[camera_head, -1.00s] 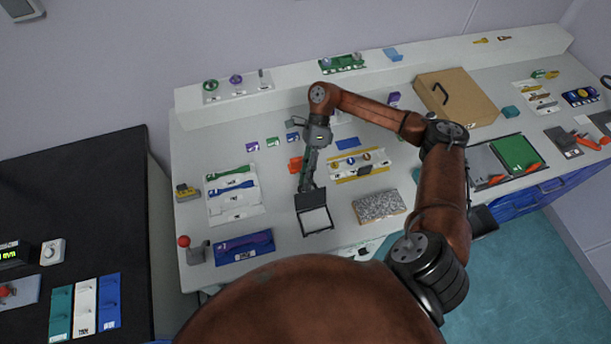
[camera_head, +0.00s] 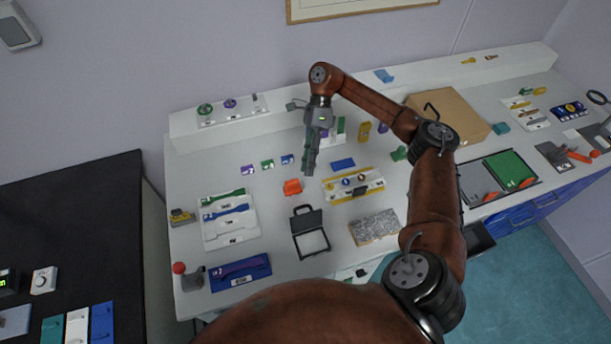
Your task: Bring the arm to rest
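My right arm, rust-brown with dark joints, reaches over the white bench. Its gripper (camera_head: 309,168) points downward above the bench, behind the small open black case (camera_head: 310,232). The fingers look close together and seen edge-on, so I cannot tell whether they are open or shut. I see nothing held between them. My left gripper and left arm are not in the view.
The white bench (camera_head: 275,215) carries an orange block (camera_head: 292,187), a grey speckled slab (camera_head: 374,227), a yellow-edged tray (camera_head: 340,194), a cardboard box (camera_head: 455,115) and a red-knobbed lever (camera_head: 187,277). A black cabinet (camera_head: 75,225) stands at the left.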

